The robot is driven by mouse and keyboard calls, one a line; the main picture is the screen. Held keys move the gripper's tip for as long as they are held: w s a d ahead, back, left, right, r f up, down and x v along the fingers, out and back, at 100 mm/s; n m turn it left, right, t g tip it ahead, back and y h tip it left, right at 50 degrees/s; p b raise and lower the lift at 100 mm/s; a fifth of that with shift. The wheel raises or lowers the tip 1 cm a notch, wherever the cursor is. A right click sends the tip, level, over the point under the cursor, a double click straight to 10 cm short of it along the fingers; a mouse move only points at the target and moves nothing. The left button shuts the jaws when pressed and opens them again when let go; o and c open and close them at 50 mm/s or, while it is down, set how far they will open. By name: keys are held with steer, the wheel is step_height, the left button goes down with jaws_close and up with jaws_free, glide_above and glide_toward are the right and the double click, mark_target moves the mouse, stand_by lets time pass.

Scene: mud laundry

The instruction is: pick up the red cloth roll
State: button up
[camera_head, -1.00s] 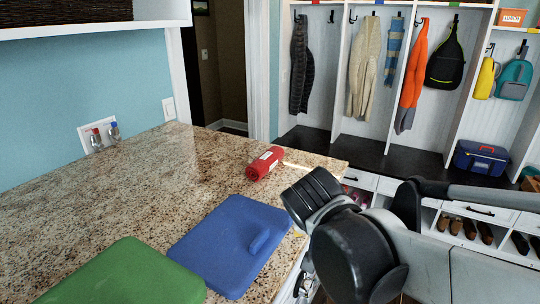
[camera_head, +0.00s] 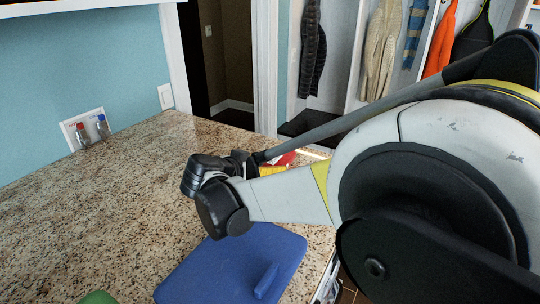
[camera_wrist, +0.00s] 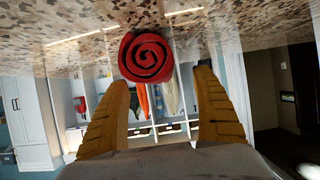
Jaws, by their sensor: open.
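The red cloth roll (camera_head: 286,158) lies on the granite counter, mostly hidden behind my arm in the head view. In the wrist view, which is upside down, the round spiral end of the roll (camera_wrist: 146,57) faces the camera. My gripper (camera_wrist: 160,80) is open, with one yellow finger on each side, pointing toward the roll. The roll appears just ahead of the fingertips, roughly centred but nearer the left one, with visible gaps. In the head view a bit of my gripper's yellow fingers (camera_head: 271,170) shows beside the roll, low over the counter.
A blue folded cloth or lid (camera_head: 235,265) lies on the counter below my arm. A green one (camera_head: 97,297) shows at the bottom edge. Two taps (camera_head: 90,130) are on the left wall. The counter's left part is clear. Cubbies with hanging coats (camera_head: 380,50) stand behind.

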mark_target(286, 159)
steer(key=shift+w+d+f, duration=0.3)
steer(key=shift+d+f, duration=0.1)
steer(key=shift+d, duration=0.05)
steer(key=b+x, duration=0.2)
steer(key=x, duration=0.2)
steer(key=shift+d+f, duration=0.2)
steer(key=shift+r, duration=0.1)
steer(key=c, duration=1.3)
